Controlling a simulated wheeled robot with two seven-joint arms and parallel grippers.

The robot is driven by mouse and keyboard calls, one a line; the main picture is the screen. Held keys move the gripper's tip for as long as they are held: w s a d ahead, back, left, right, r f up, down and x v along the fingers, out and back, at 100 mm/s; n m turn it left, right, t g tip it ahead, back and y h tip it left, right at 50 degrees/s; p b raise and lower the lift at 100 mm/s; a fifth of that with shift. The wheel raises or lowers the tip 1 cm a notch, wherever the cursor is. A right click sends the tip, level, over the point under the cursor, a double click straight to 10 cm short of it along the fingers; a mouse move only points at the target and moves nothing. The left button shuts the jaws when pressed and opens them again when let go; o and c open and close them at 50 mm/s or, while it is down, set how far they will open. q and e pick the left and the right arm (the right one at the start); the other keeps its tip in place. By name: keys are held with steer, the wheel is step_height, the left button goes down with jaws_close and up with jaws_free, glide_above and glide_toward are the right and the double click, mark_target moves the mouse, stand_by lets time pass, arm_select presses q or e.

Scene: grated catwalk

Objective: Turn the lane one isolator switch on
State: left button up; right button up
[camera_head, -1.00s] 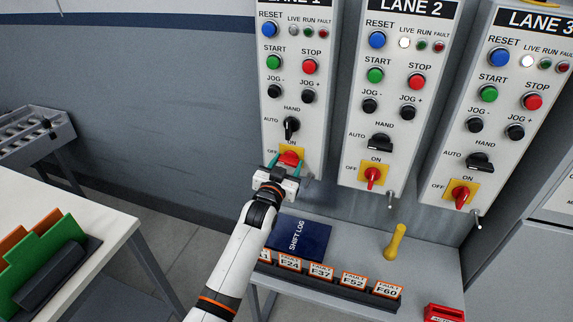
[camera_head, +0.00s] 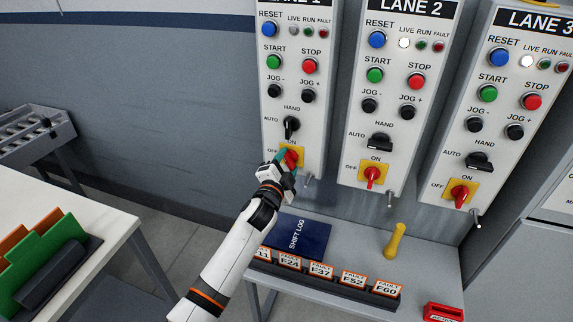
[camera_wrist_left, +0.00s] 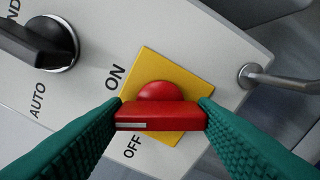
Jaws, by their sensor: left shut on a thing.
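The lane one isolator switch is a red handle (camera_head: 292,158) on a yellow plate (camera_head: 285,149), low on the LANE 1 panel (camera_head: 293,75). My left gripper (camera_head: 286,163) is shut on the red handle, with its teal fingers at either end, partly hiding it in the head view. In the left wrist view the handle (camera_wrist_left: 160,116) lies between the two fingertips, its white-marked end pointing between the ON and OFF labels, nearer OFF. The LANE 1 LIVE lamp (camera_head: 294,30) looks dark. My right gripper is not in view.
The LANE 2 (camera_head: 372,173) and LANE 3 isolators (camera_head: 460,193) are to the right, with LIVE lamps white. A black selector (camera_head: 291,126) sits just above. A metal hasp (camera_head: 308,181) juts beside the switch. Below, a bench holds a shift log (camera_head: 298,236) and a yellow-handled object (camera_head: 396,241).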

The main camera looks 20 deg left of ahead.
arm_select(q)
steer(key=m, duration=0.5)
steer(key=shift+m, duration=0.3)
stand_by(0.5)
steer(key=o, duration=1)
steer(key=s+b, duration=0.1)
steer(key=s, duration=1.1)
steer(key=shift+a, duration=0.2)
